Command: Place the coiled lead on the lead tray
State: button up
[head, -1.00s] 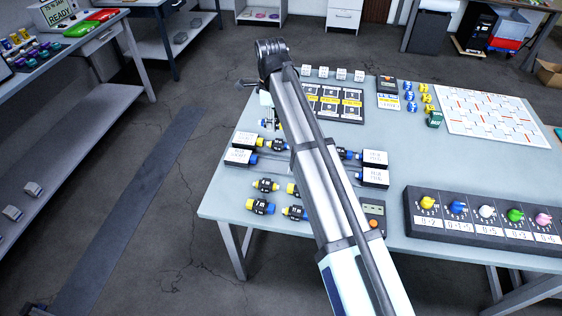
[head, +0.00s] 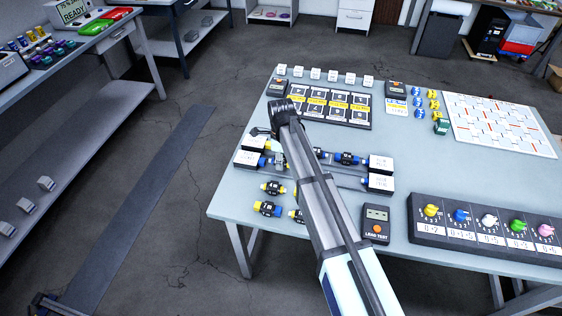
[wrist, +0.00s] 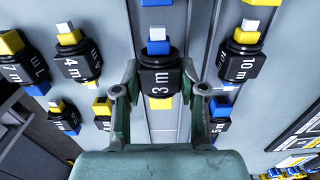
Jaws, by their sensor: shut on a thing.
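In the wrist view my gripper (wrist: 160,76) has its two fingers closed on the sides of a black coiled lead (wrist: 160,84) marked 3 m. This lead has a blue and white end above and a yellow end below. Whether it touches the surface under it is unclear. A dark tray (head: 375,112) with rows of cells and yellow labels, which looks like the lead tray, lies at the back of the table. Its edge shows in the wrist view (wrist: 298,138).
Other coiled leads (wrist: 78,65) (wrist: 242,62) stand close on both sides of the gripper. White-topped blocks (head: 380,163) with rails are on the table. A lead tester (head: 376,224), a row of coloured knobs (head: 488,222) and a white chart (head: 500,125) lie to the right.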

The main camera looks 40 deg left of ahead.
jog(key=shift+f, duration=0.85)
jog(key=shift+f, duration=0.15)
jog(key=o, duration=1.2)
notch_tip(320, 180, up, 12)
jog(key=b, duration=0.3)
jog(key=shift+r, duration=0.2)
